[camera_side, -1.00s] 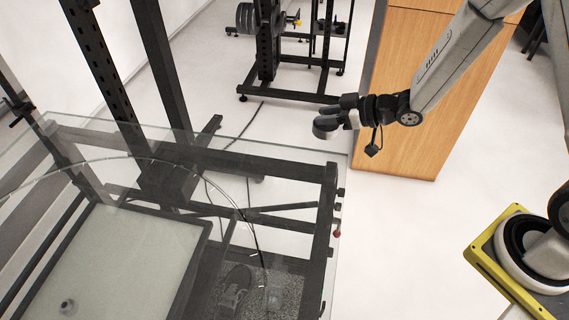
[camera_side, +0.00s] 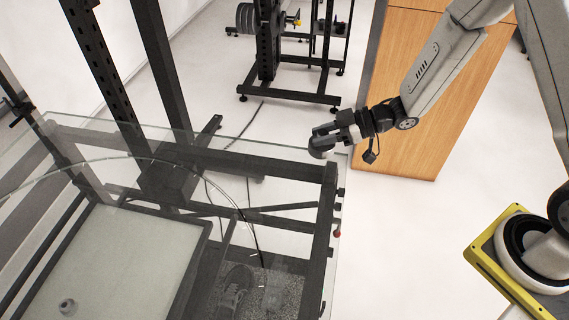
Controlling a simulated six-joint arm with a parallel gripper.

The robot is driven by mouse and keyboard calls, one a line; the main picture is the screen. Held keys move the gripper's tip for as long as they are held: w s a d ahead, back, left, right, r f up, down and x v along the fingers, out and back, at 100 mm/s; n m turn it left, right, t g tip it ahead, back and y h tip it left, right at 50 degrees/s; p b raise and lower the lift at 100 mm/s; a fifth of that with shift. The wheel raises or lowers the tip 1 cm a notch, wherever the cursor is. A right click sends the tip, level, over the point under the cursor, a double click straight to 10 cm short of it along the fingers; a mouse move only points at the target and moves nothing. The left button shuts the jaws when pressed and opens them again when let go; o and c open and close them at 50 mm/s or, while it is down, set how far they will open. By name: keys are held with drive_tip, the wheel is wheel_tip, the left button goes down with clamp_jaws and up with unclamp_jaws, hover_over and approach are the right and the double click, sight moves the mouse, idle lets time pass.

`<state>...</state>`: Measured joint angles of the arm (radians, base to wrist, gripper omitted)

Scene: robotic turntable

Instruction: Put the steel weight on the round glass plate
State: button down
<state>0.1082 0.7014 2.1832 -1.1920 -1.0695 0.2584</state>
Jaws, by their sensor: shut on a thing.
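My gripper (camera_side: 322,139) is shut on the steel weight (camera_side: 317,152), a small dark grey piece at the jaw tips. The jaws hide part of the weight. The gripper is above the far right corner of the glass table, outside the rim of the round plate. The round glass plate (camera_side: 140,240) is clear, and its thin curved rim arcs across the left and middle of the view. Its near part is cut off by the frame. A small grey round thing (camera_side: 67,306) shows within its outline; I cannot tell whether it is on the glass or below.
The glass table top (camera_side: 290,170) has a dark metal frame beneath. Dark uprights (camera_side: 165,75) stand at its far left side. A wooden cabinet (camera_side: 400,60) stands behind my arm. Cables hang under the glass. The glass between the gripper and the plate's rim looks clear.

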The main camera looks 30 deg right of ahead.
sight(320, 153)
drive_tip(key=shift+f, duration=2.85)
drive_tip(key=shift+f, duration=0.1)
drive_tip(key=shift+f, duration=1.8)
drive_tip(key=shift+f, duration=0.15)
drive_tip(key=shift+c, duration=1.9)
unclamp_jaws()
drive_tip(key=shift+f, duration=0.1)
drive_tip(key=shift+v, duration=3.95)
